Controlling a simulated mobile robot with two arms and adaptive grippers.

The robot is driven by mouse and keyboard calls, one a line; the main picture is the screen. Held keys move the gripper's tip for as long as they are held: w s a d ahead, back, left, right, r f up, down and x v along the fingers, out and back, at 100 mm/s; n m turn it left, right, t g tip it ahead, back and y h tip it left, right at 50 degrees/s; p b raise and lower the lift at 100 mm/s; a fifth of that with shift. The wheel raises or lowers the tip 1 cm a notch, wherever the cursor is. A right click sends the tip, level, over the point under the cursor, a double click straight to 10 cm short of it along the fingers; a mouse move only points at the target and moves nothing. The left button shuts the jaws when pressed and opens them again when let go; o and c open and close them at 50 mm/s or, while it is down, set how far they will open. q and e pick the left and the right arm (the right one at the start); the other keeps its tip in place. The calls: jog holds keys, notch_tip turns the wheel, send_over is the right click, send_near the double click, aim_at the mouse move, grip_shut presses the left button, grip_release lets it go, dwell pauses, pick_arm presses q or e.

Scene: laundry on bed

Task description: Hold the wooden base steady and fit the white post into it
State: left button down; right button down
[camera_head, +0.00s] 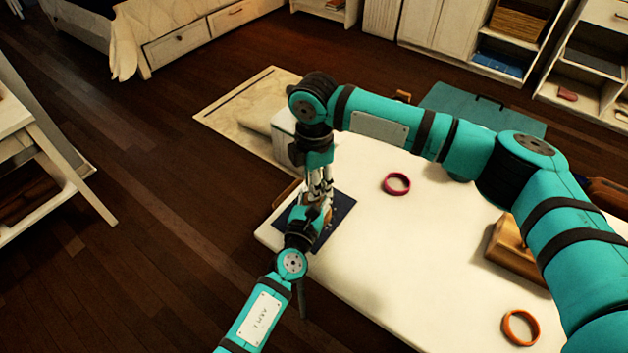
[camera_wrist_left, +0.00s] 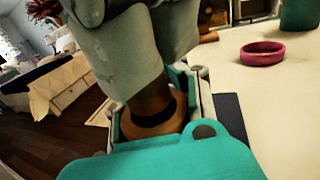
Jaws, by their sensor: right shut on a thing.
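In the head view, my right gripper (camera_head: 318,184) points down over the left end of the white table and is shut on a brown wooden piece (camera_wrist_left: 150,100). In the left wrist view, its pale fingers (camera_wrist_left: 140,50) reach down around this piece, which has a round, ring-like lower end. My left gripper (camera_head: 308,222) comes up from below at the same spot. Its jaws lie on either side of the round lower end; whether they press on it is unclear. The two grippers overlap and hide much of the wooden piece. I cannot clearly make out a white post.
A dark blue mat (camera_head: 338,214) lies beneath the grippers on the white table (camera_head: 400,250). A magenta ring (camera_head: 397,184), an orange ring (camera_head: 520,327) and a wooden block (camera_head: 512,250) lie to the right. The table's middle is clear. A white shelf (camera_head: 40,150) stands left.

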pick_arm(q)
jog(key=shift+f, duration=0.1)
pick_arm(e)
jog(key=shift+f, duration=0.55)
jog(key=c, duration=1.1)
grip_release()
jog(key=shift+r, duration=0.1)
notch_tip(320, 180, up, 13)
jog(key=shift+r, duration=0.1)
pick_arm(q)
jog(key=c, duration=2)
grip_release()
jog(key=o, duration=0.9)
